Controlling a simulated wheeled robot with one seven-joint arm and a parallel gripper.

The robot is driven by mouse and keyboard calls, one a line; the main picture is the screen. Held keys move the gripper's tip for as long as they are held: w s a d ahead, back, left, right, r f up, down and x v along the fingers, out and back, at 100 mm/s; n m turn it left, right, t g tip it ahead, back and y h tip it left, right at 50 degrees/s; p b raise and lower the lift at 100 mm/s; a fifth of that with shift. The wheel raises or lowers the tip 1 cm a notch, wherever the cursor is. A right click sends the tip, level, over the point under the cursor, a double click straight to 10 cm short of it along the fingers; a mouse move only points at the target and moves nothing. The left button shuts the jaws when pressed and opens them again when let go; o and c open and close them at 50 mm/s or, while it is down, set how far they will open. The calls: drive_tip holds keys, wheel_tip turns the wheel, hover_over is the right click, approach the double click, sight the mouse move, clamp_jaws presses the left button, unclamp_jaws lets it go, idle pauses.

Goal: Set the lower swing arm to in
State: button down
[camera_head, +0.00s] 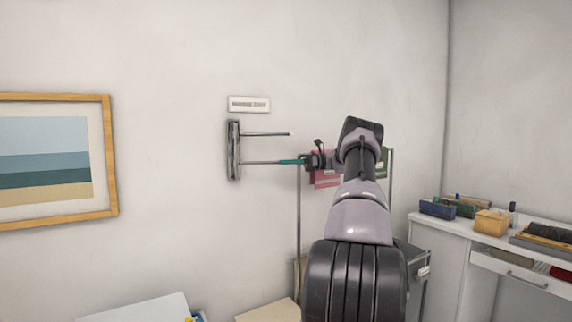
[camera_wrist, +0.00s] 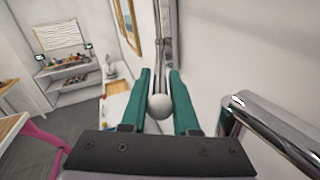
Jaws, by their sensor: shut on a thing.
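A dark upright wall bracket (camera_head: 233,150) carries two thin metal swing arms. The upper swing arm (camera_head: 265,134) reaches right along the wall, with nothing at its tip. The lower swing arm (camera_head: 260,162) also reaches right, and its outer end meets the teal fingertips of my gripper (camera_head: 286,162). In the wrist view, my gripper (camera_wrist: 159,88) has its teal fingers on either side of a pale round knob (camera_wrist: 160,106) at the arm's end. The bracket (camera_wrist: 164,20) is beyond the fingertips. The fingers are shut on the lower swing arm.
A shiny metal rail (camera_wrist: 275,130) runs close to the right of my gripper. A pink item (camera_head: 325,170) is behind the gripper. A framed picture (camera_head: 110,150) hangs left, a small sign (camera_head: 249,104) above the bracket. A white counter (camera_head: 440,228) with boxes stands right.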

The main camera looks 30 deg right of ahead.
drive_tip(key=c, duration=0.8)
unclamp_jaws()
drive_tip(key=shift+a, duration=0.1)
drive_tip(key=v, duration=1.1)
drive_tip(key=shift+w, duration=0.15)
